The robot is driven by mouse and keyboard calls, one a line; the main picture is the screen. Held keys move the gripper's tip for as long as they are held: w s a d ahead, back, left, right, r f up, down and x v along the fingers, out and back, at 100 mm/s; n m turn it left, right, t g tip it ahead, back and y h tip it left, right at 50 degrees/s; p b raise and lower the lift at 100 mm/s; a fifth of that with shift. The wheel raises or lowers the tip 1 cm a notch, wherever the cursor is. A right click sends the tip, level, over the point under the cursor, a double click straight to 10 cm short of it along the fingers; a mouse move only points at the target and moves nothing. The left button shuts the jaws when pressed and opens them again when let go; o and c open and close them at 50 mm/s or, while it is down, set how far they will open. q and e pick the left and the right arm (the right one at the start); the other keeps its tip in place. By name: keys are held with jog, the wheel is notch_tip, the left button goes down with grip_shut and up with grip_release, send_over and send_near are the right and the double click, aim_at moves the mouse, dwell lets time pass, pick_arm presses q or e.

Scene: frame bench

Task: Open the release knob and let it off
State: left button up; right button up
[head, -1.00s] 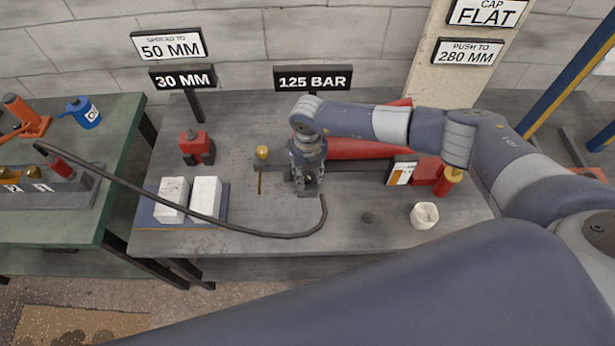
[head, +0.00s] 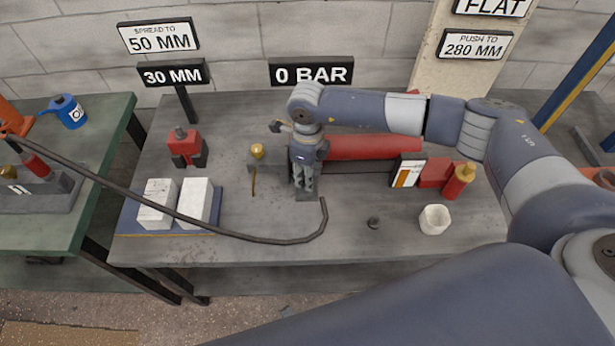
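My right gripper (head: 304,196), on the arm from the right, points down at the left end of a long red cylinder (head: 370,147) on the grey bench. Its fingers look close together, but I cannot tell whether they grip anything. I cannot make out the release knob; it may be hidden behind the gripper. A small pale metal piece (head: 281,126) shows left of the gripper's wrist. A black sign above the bench reads 0 BAR (head: 311,72). My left gripper is out of view.
A dark hose (head: 255,235) runs from the green left bench across the grey bench's front. A brass-topped post (head: 257,152), red-black tool (head: 185,148), white blocks (head: 194,203), red bottle (head: 459,182) and white cup (head: 434,219) stand around.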

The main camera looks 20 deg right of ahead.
jog(key=shift+n, duration=0.4)
jog(key=o, duration=0.8)
notch_tip(320, 180, up, 12)
dwell(0.4)
dwell(0.4)
